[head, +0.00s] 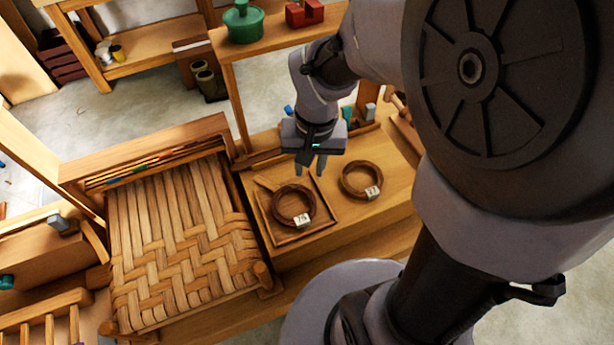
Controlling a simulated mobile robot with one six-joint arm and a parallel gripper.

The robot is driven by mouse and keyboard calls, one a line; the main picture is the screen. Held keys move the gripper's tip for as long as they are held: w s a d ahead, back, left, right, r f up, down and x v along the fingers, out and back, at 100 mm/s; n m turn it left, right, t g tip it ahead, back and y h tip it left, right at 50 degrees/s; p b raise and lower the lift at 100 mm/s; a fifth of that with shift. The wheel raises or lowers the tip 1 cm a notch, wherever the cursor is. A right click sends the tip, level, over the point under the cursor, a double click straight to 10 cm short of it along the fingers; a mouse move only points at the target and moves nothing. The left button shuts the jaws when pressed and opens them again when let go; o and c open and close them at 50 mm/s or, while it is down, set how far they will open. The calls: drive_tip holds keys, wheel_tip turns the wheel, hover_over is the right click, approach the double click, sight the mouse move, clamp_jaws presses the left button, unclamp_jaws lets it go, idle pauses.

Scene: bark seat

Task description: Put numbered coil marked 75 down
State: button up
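The numbered coil marked 75 (275,211) is a dark brown ring with a pale tag. It lies in a shallow square wooden tray (327,213) on the bench, with its tag toward the front right. My gripper (311,170) points down behind and slightly right of the coil in the picture. Its two fingers are apart, with nothing visible between them. The fingers look clear of the coil; their exact height above the tray is hard to tell.
A second tagged coil (347,190) lies on the bench right of the tray. A woven bark seat (185,240) stands at left. A shelf with a green pot (244,24) and a red block (305,13) rises behind. My arm covers much of the right side.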

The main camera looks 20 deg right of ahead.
drive_tip(key=s+a+r+t+y, duration=0.1)
drive_tip(key=s+a+r+t, duration=0.3)
drive_tip(key=s+a+r, duration=0.3)
drive_tip(key=s+r, duration=0.3)
drive_tip(key=r, duration=0.2)
drive_tip(key=shift+s+r+t+y, duration=0.2)
drive_tip(key=shift+r+t+y, duration=0.2)
drive_tip(key=shift+a, duration=0.1)
wheel_tip(320, 180, down, 9)
drive_tip(key=b, duration=0.8)
drive_tip(key=shift+r+b, duration=0.2)
drive_tip(key=shift+b, duration=0.1)
